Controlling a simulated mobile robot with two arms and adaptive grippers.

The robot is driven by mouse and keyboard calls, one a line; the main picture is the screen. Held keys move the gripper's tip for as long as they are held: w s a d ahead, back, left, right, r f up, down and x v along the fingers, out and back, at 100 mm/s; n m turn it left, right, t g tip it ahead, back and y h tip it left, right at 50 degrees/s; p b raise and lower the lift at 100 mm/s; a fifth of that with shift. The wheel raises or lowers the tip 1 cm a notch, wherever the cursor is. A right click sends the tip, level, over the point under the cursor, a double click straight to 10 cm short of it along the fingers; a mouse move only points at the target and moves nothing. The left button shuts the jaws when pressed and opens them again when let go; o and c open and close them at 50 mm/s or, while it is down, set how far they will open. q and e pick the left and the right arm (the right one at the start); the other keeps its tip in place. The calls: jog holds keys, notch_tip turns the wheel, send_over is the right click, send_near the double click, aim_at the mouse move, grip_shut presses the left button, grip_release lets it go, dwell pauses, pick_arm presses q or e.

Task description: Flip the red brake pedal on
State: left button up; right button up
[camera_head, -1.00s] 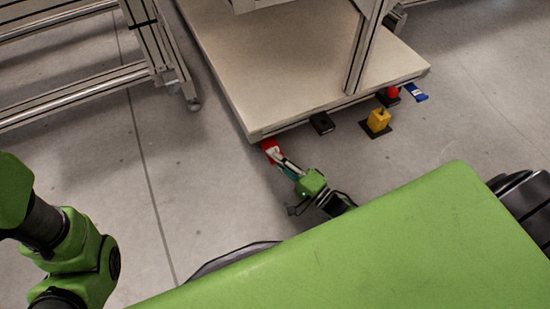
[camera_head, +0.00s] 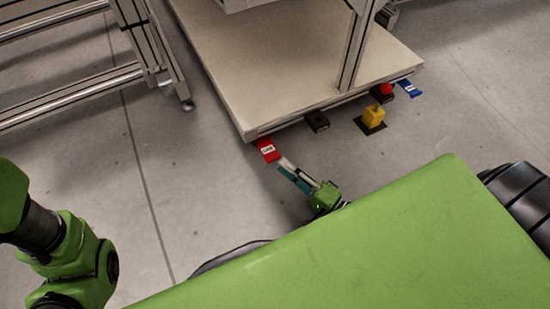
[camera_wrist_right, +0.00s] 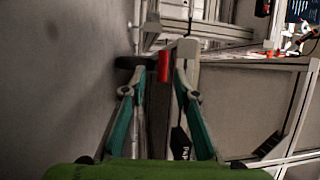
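The red brake pedal (camera_head: 267,150) sticks out from under the near left corner of the cart platform, with a white label on its face. In the right wrist view it shows as a narrow red shape (camera_wrist_right: 164,66) beyond the fingertips. My right gripper (camera_head: 285,166) is just in front of the pedal, low over the floor, with a small gap between them. Its two teal fingers are spread with nothing held between them, as the right wrist view (camera_wrist_right: 158,80) shows. My left arm is at the left edge, but its gripper is out of the picture.
The pale cart platform (camera_head: 290,65) fills the upper middle. A black pedal (camera_head: 316,121), a yellow block on a dark base (camera_head: 373,116), a red button (camera_head: 386,89) and a blue pedal (camera_head: 410,88) line its edge. A metal frame (camera_head: 75,85) stands left; floor between is clear.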

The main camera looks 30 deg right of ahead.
jog(key=v, duration=0.5)
jog(key=shift+s+d, duration=0.1)
jog(key=shift+s, duration=0.1)
